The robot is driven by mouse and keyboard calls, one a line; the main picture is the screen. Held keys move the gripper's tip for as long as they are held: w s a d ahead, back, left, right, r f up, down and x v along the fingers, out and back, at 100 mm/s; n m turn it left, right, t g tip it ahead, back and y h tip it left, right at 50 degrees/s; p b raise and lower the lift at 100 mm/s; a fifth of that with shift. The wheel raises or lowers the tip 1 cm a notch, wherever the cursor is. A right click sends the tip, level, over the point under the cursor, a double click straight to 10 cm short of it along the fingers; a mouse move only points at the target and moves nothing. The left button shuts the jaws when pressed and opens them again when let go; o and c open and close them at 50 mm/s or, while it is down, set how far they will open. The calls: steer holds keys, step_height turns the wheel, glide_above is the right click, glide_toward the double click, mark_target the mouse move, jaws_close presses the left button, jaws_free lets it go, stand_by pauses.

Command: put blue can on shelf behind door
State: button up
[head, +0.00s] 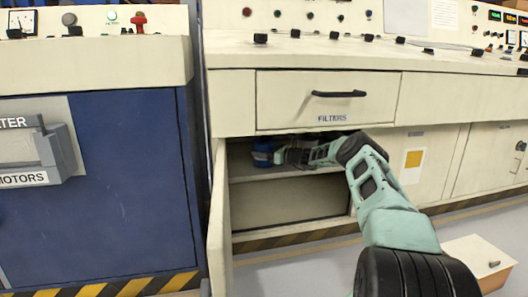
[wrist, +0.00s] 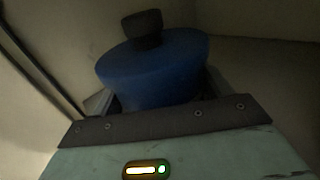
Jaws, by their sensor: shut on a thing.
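The blue can (wrist: 150,72) has a dark knob on top and fills the middle of the wrist view. In the head view the blue can (head: 262,153) shows small and dim inside the open cabinet, above the shelf (head: 275,173). My gripper (head: 280,155) reaches into the cabinet and is shut on the can. The fingers are mostly hidden behind the gripper's edge in the wrist view. I cannot tell whether the can's base touches the shelf. The cabinet door (head: 219,220) stands open on the left of the opening.
A drawer marked FILTERS (head: 325,100) is closed above the opening. A lower compartment (head: 285,205) under the shelf looks empty. A blue cabinet (head: 135,180) stands left of the door. A cream box (head: 480,262) is on the floor at right.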

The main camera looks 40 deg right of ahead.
stand_by(0.3)
steer(key=o, duration=1.1)
steer(key=shift+f, duration=0.1)
steer(key=p+v, duration=0.8)
steer(key=v, duration=0.9)
steer(key=shift+s+d, duration=0.15)
steer(key=shift+s, duration=0.05)
